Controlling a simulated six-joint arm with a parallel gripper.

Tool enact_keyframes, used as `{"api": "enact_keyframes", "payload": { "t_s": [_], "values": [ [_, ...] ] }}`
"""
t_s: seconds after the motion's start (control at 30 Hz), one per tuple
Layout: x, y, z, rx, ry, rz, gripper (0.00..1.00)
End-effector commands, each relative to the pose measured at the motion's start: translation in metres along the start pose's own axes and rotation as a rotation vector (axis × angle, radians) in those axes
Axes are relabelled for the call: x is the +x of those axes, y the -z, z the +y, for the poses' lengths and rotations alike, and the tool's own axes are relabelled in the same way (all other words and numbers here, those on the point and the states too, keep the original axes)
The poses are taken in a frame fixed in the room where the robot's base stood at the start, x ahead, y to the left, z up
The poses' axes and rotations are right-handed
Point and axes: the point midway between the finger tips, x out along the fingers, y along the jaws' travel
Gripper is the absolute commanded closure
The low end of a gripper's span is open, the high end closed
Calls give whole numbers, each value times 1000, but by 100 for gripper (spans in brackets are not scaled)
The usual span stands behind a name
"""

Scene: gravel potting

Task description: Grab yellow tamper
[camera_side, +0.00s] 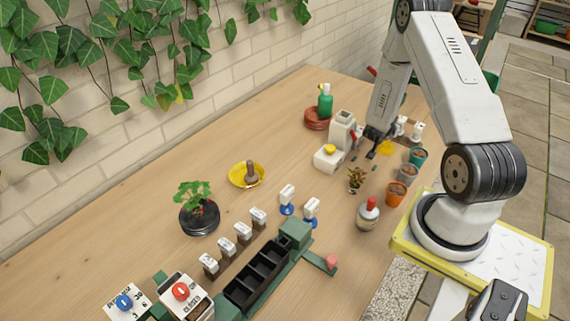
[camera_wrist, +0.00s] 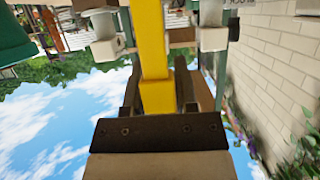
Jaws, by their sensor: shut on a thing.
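The yellow tamper (camera_wrist: 152,42) stands out in the wrist view as a long yellow bar running from the top edge down between my fingers. My gripper (camera_wrist: 159,82) is shut on it, one dark finger on each side. In the side view a yellow part of the tamper (camera_side: 386,148) shows at the right of my gripper (camera_side: 373,146), at the far right of the bench. Much of the tamper is hidden there by the gripper and is too small to make out.
White-handled pieces (camera_side: 416,132) stand close behind my gripper. A white machine (camera_side: 342,131) is at its left. Teal (camera_side: 417,157), grey (camera_side: 407,174) and orange (camera_side: 395,193) pots line the right edge. A small plant (camera_side: 355,180) and a red-capped bottle (camera_side: 368,214) stand nearer.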

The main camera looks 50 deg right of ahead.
Motion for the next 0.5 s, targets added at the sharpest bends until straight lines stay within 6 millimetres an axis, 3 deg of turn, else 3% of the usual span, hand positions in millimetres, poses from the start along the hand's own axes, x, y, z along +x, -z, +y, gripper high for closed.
{"api": "enact_keyframes", "payload": {
  "t_s": [0.5],
  "values": [
    [-6,16,-1,2,1,3,100]
  ]
}}
